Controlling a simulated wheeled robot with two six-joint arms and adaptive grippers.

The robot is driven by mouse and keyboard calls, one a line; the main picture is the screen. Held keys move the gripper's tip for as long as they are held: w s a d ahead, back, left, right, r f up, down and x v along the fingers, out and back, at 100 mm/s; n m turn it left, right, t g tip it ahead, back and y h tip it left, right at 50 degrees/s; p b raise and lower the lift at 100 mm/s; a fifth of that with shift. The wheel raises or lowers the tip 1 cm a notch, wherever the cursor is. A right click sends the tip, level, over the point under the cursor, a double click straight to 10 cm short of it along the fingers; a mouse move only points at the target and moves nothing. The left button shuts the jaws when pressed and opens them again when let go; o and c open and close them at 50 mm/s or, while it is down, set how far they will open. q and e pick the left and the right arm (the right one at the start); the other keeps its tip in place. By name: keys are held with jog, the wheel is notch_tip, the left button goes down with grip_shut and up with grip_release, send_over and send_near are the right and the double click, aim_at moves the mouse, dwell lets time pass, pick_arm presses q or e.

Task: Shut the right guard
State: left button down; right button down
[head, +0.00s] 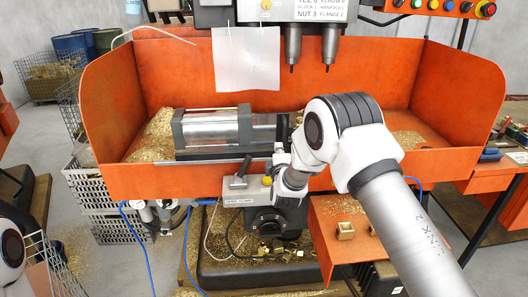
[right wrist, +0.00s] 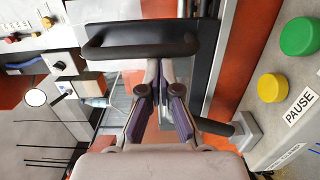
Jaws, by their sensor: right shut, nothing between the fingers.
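A clear cover with dark end frames (head: 210,128) lies along the orange machine bed. Its right section (head: 263,128) runs behind my right arm, so I cannot tell how far the right guard stands open. A dark upright handle (head: 283,128) shows at that section. In the right wrist view a black bar handle (right wrist: 140,46) crosses a dark panel. My right gripper (right wrist: 160,72) is shut and empty, with its fingertips at the handle's lower edge; contact is unclear. In the head view the right gripper (head: 281,160) is at the bed's front edge. My left gripper is out of view.
Two spindles (head: 293,45) hang above the bed. A grey control box with yellow (right wrist: 271,87) and green (right wrist: 300,36) buttons is right in the wrist view. A small orange shelf (head: 335,262) holds brass parts. Brass chips (head: 150,138) lie in the bed.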

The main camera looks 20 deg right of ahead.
jog(key=s+d+p, duration=0.1)
jog(key=s+d, duration=0.2)
jog(key=d, duration=0.9)
jog(key=s+d+p, duration=0.2)
jog(key=s+d, duration=0.2)
jog(key=d, duration=0.9)
jog(key=shift+s+d+r, duration=0.1)
